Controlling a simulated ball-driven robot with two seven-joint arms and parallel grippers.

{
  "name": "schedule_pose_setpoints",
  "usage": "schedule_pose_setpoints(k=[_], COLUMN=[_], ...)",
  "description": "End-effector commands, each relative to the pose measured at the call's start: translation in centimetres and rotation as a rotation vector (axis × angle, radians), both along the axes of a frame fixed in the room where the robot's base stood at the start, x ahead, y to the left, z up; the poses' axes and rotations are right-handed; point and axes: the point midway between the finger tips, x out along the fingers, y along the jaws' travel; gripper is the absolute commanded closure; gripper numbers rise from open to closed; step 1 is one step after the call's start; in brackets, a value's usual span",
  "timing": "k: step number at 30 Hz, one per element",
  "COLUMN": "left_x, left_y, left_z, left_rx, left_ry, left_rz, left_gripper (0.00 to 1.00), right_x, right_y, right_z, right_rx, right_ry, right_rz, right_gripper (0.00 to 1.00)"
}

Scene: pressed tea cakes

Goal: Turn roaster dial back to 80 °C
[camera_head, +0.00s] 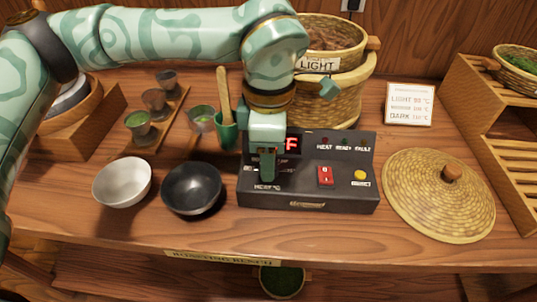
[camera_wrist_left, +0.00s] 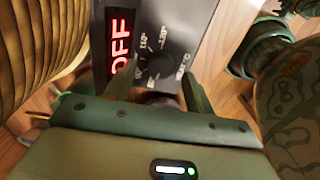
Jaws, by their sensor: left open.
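The dark roaster control box (camera_head: 335,198) stands on the bench, with a red switch (camera_head: 325,176) and a yellow button (camera_head: 360,175). My left gripper (camera_head: 267,168) is over the left part of its panel and hides the dial and part of the red display (camera_head: 292,143) in the head view. In the left wrist view the display (camera_wrist_left: 120,48) reads OFF. The black dial (camera_wrist_left: 165,68) shows there between the open fingers of my left gripper (camera_wrist_left: 158,82), with printed marks around it. I cannot tell whether a finger touches it, nor read its setting. My right gripper is not in view.
A white sign (camera_head: 410,104) lists LIGHT and DARK temperatures. A basket marked LIGHT (camera_head: 330,95) stands behind the box. A white bowl (camera_head: 122,184) and a black bowl (camera_head: 191,188) stand left; a woven lid (camera_head: 438,205) lies right. A green cup (camera_head: 227,132) is close to my gripper.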

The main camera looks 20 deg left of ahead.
Motion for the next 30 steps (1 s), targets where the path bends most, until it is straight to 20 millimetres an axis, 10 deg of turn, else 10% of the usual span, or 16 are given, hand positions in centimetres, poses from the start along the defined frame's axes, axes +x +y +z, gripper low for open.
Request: schedule_pose_setpoints(k=[15,30], left_x=[0.0,0.1], left_y=[0.0,0.0], left_z=[13.1,14.4], left_rx=[0.000,0.000], left_ry=[-0.006,-0.002], left_rz=[0.000,-0.001], left_gripper=[0.46,0.46], right_x=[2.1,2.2], right_y=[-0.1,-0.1], right_z=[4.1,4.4], right_rx=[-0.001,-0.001], right_ry=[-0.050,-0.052], right_rz=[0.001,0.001], right_gripper=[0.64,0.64])
